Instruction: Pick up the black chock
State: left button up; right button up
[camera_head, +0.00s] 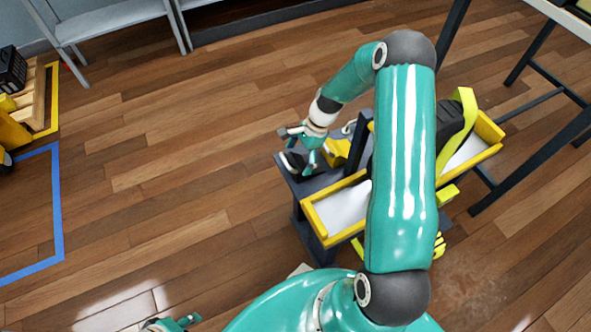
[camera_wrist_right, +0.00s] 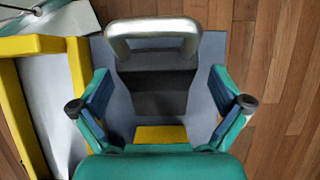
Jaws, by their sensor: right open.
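The black chock (camera_wrist_right: 155,90) is a dark stepped block on the grey top of a cart. A thick pale metal handle (camera_wrist_right: 150,30) shows at its far side. In the camera_head view the chock (camera_head: 293,162) is at the cart's left corner, partly hidden by my right gripper (camera_head: 304,156). My right gripper (camera_wrist_right: 160,88) is open in the wrist view, one finger on each side of the chock, with visible gaps to both. A teal part at the bottom edge looks like my left gripper (camera_head: 178,322); its jaws cannot be made out.
A yellow block (camera_wrist_right: 160,134) sits close to the chock. A yellow-rimmed tray (camera_head: 312,218) is beside it on the cart. A black object with a yellow strap (camera_head: 466,105) is on the cart's right. Dark table legs (camera_head: 540,50) stand at right.

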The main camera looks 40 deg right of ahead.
jog(key=shift+x, duration=1)
jog(key=c, duration=1.2)
jog(key=shift+w, duration=0.1)
jog(key=shift+c, duration=0.6)
jog(key=shift+r, duration=0.1)
